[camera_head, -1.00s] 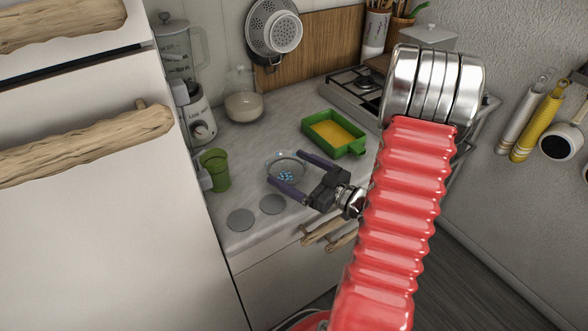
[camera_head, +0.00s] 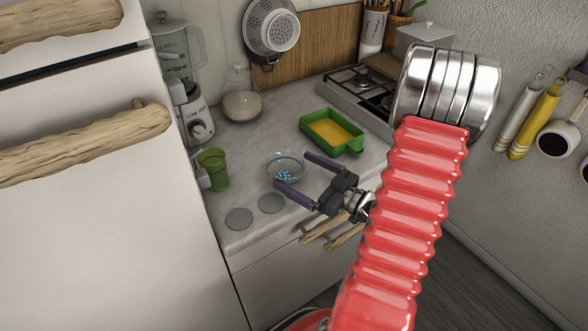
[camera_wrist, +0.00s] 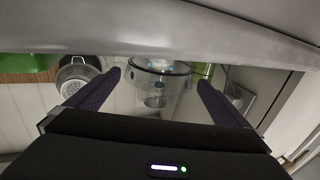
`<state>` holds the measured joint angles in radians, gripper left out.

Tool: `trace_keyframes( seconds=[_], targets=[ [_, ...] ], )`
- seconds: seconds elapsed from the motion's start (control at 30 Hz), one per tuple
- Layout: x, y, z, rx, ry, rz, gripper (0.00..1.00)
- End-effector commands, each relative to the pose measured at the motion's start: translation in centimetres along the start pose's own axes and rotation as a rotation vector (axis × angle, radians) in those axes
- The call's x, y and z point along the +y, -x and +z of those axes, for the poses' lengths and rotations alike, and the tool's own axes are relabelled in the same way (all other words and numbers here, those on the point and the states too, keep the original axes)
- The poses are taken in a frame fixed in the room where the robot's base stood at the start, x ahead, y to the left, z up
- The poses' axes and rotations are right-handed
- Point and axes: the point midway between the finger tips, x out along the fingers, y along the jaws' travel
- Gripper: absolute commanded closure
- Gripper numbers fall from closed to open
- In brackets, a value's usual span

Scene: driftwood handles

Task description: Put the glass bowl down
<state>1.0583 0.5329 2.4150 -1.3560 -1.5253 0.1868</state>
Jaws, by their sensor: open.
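The small glass bowl (camera_head: 285,166) is clear, with blue bits inside, and stands upright on the grey countertop (camera_head: 312,177). My gripper (camera_head: 291,170) is open, its two purple fingers pointing at the bowl from the right and front. The fingertips are close to the bowl's near side; whether they touch it I cannot tell. In the wrist view the bowl (camera_wrist: 160,68) shows ahead, between and beyond the two open fingers, with nothing gripped. Two grey discs (camera_head: 255,211) lie on the counter left of my gripper.
A green tray with yellow inside (camera_head: 332,132) stands behind my gripper. A green cup (camera_head: 213,169) is left of the bowl. A blender (camera_head: 182,85), a cream-filled glass vessel (camera_head: 242,100) and a stove (camera_head: 355,88) stand farther back. Driftwood handles (camera_head: 325,228) jut from the drawers below.

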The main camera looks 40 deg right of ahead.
Motion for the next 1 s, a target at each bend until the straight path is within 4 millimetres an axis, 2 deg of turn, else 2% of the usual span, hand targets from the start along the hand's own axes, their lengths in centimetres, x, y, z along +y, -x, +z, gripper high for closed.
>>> trace_keyframes(
  seconds=[0.6, 0.8, 1.0],
  targets=[
    [0.1, 7.4, 0.0, 0.001, 0.000, 0.005, 0.00],
    [0.1, 8.8, 0.0, 0.001, 0.000, 0.002, 0.00],
    [0.0, 9.1, 0.0, 0.001, 0.000, 0.002, 0.00]
  ],
)
